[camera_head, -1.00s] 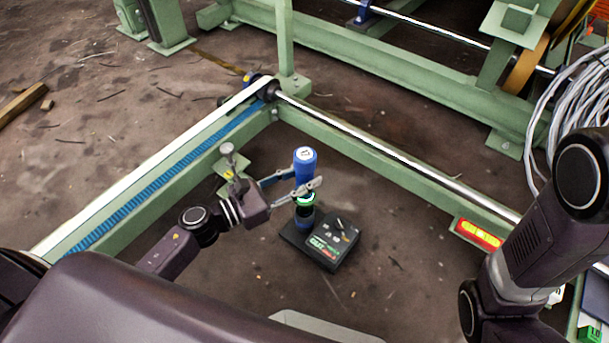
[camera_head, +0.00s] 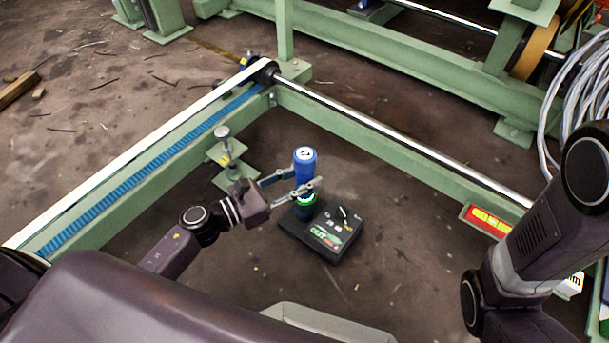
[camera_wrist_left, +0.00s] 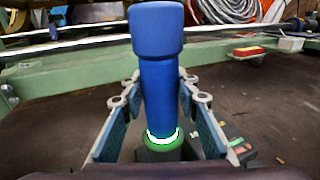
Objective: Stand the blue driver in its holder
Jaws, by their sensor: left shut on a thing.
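The blue driver (camera_head: 304,166) stands upright in my left gripper (camera_head: 304,190), whose fingers are shut on its body from both sides. It also shows in the left wrist view (camera_wrist_left: 158,75), between the two finger pads (camera_wrist_left: 160,118). A glowing green-white ring (camera_wrist_left: 163,138) shows at its lower end, just above a dark round part. The holder, a flat black box with green and red markings (camera_head: 325,240), lies on the floor under the driver. The driver's lower end is over the box's left rear part; how deep it sits is hidden. My right gripper is out of view.
A green metal frame with a blue strip (camera_head: 165,150) and a steel rod (camera_head: 400,138) borders the spot. A small clamp-like post (camera_head: 224,145) stands left of my gripper. A red-yellow level (camera_head: 490,222) and grey cables (camera_head: 575,100) are at right.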

